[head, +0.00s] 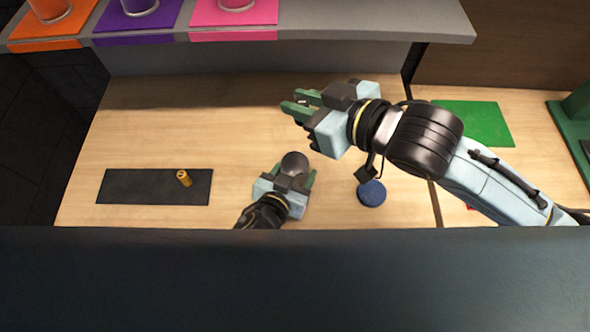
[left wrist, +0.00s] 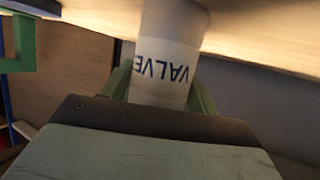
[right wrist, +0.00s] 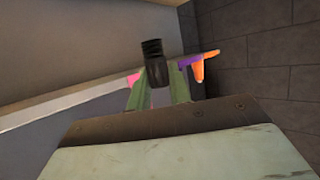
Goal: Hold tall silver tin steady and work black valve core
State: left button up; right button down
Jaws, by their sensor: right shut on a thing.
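The silver tin (head: 295,163) shows its dark round top in the head view. In the left wrist view the tin (left wrist: 163,45) is pale and carries the word VALVE, upside down in that picture. My left gripper (head: 293,172) has a green finger on each side of the tin, close against it, near the front of the worktop. My right gripper (head: 301,105) is above the worktop, up and right of the tin, apart from it. It is shut on the black valve core (right wrist: 153,62), whose threaded end sticks out past the fingers in the right wrist view.
A brass cylinder (head: 184,178) stands on a black mat (head: 135,187) at left. A dark blue round thing (head: 371,193) is right of the tin. A green mat (head: 474,123) lies farther right. A raised shelf (head: 400,20) with orange, purple and pink mats runs along the back.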

pick_arm(q)
jog(key=c, duration=0.7)
pick_arm(e)
jog(key=f, duration=0.5)
jog(key=shift+d+f, duration=0.15)
jog(key=shift+d, duration=0.25)
jog(key=shift+s+f, duration=0.1)
jog(key=shift+f, duration=2.8)
jog(key=c, duration=1.2)
grip_release()
jog(key=v, duration=1.2)
